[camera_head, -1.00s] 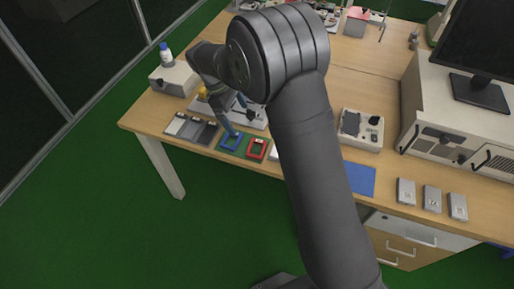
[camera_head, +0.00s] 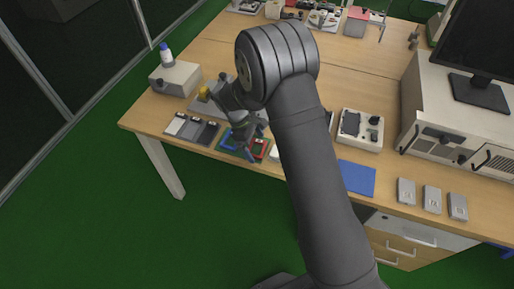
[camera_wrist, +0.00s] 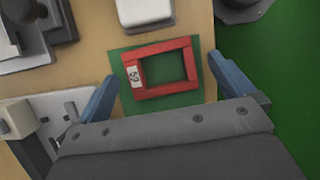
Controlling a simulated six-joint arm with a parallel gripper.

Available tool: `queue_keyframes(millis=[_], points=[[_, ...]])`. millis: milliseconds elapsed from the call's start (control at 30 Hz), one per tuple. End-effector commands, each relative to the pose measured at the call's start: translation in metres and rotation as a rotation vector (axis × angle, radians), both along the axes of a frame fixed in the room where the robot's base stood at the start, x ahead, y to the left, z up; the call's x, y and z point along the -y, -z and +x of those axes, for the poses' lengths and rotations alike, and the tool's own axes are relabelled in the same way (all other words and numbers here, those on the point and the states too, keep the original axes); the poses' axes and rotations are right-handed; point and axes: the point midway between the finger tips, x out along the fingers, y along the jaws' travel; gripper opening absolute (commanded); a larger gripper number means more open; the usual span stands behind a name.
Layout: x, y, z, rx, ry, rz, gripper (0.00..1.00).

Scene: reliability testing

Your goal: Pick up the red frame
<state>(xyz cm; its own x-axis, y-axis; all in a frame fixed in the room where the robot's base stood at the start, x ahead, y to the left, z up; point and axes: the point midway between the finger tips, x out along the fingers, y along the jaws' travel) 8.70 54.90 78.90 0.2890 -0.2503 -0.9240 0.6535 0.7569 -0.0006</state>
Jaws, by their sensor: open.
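The red frame (camera_wrist: 189,69) lies flat on a green mat (camera_wrist: 126,54) near the table's front edge, with a white label on its left bar in the wrist view. It also shows in the head view (camera_head: 262,149), partly hidden by my arm. My gripper (camera_wrist: 167,85) is open, its two blue fingertips to the left and right of the frame and apart from it. How high the fingertips are above the mat is hard to tell.
A white block (camera_wrist: 145,13) lies close beside the mat. Grey trays (camera_head: 191,129) lie left of the frames. A blue sheet (camera_head: 356,178) and several small grey boxes (camera_head: 432,198) lie to the right. The table edge drops to green floor.

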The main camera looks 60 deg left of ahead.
Motion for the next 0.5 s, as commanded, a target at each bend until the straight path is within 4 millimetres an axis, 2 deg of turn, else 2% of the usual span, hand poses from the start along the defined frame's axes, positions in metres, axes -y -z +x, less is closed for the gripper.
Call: queue_keyframes(millis=[233, 267, 400, 500], points=[[0.0007, 0.0021, 0.0008, 0.0, 0.0, 0.0, 0.98], [0.0007, 0.0022, 0.0008, 0.0, 0.0, 0.0, 0.94], [0.0006, 0.0021, 0.0007, 0.0, 0.0, 0.0, 0.67], [0.0006, 0.0021, 0.0007, 0.0, 0.0, 0.0, 0.5]])
